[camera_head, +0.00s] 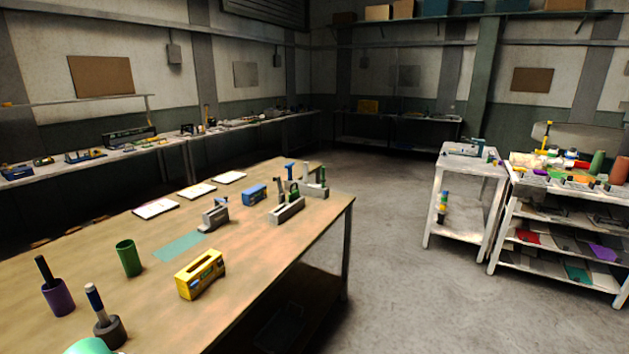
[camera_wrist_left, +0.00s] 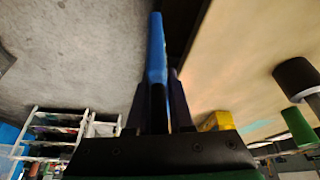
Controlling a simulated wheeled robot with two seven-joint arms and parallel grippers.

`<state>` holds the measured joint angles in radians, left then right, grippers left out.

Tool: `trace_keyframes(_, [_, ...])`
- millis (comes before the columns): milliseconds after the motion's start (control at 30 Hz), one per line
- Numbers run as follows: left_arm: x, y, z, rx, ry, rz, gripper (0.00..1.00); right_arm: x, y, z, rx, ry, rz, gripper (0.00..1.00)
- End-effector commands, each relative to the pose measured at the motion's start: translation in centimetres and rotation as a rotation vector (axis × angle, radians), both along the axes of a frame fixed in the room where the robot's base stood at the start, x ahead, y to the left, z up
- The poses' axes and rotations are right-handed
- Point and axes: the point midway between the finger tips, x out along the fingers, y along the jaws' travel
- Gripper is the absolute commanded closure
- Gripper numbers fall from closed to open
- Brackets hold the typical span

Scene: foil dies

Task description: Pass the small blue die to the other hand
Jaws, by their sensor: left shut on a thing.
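The small blue die (camera_wrist_left: 156,48) is a long, narrow blue piece in the left wrist view. My left gripper (camera_wrist_left: 159,88) is shut on it, with the dark fingers on either side of its lower part. The die sticks out past the fingertips, beside the table edge and over the floor side. Its held end is hidden by the fingers. In the head view neither gripper is visible. My right gripper does not show in either view.
The wooden table (camera_head: 130,285) carries a yellow box (camera_head: 200,274), a green cup (camera_head: 129,258), a purple cup (camera_head: 58,298), a dark holder with a handled tool (camera_head: 109,330) and grey stands (camera_head: 287,210). Open floor (camera_head: 385,260) lies right of it, before white shelving (camera_head: 560,245).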

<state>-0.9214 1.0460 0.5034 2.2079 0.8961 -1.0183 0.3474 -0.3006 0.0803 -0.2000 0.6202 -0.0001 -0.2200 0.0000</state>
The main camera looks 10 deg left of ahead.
Motion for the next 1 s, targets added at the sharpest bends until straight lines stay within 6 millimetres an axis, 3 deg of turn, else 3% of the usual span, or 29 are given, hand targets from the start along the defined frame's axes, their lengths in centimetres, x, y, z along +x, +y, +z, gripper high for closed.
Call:
trace_keyframes(167, [-0.1,-3.6,-1.4,-0.005,-0.008,-0.016,1.00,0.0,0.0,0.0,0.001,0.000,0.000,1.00])
trace_keyframes(333, [-0.1,-9.0,-2.2,-0.007,-0.011,-0.031,1.00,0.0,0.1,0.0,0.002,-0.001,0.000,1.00])
trace_keyframes(600, [0.5,-18.3,-0.2,-0.006,-0.012,-0.017,1.00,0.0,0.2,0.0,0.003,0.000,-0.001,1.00])
trace_keyframes(900, [0.8,-23.8,3.5,-0.005,-0.008,0.034,1.00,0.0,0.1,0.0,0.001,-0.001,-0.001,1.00])
trace_keyframes(1000, [0.7,-23.6,1.1,0.002,-0.002,0.034,1.00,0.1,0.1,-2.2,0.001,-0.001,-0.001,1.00])
